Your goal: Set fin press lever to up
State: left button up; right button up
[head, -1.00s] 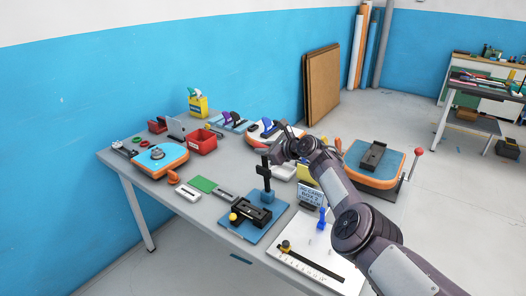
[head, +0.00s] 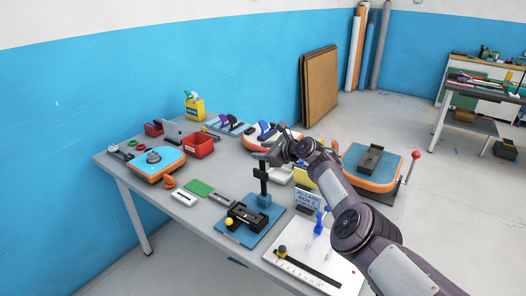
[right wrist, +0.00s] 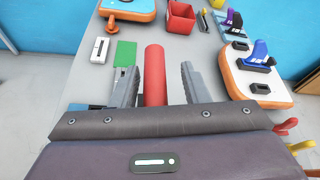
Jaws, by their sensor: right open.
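The fin press appears to be the blue-based unit with a black post (head: 263,183), near the table's front edge. A red cylindrical handle (right wrist: 154,75), apparently its lever grip, stands between the fingers in the right wrist view. My right gripper (head: 270,150) is open near the top of the post. In the right wrist view its two grey fingers (right wrist: 155,90) lie either side of the red handle. I cannot tell whether they touch it. The lever's joint and its angle are hidden by my gripper and arm. My left gripper is not in view.
Beside the press are a green pad (head: 199,187), a white block (head: 184,198) and a ruler board (head: 325,255). A red bin (head: 200,147) and orange-edged boards (head: 160,165) stand farther back. A red-knobbed lever (head: 415,156) rises at right.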

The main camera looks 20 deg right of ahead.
jog(key=shift+s+d+r+p, duration=0.35)
jog(key=shift+s+p, duration=0.2)
jog(key=shift+p, duration=0.35)
jog(key=p+v, duration=0.1)
jog(key=v, duration=0.5)
jog(key=shift+s, duration=0.2)
jog(key=shift+d+f, duration=0.1)
jog(key=shift+f, duration=0.05)
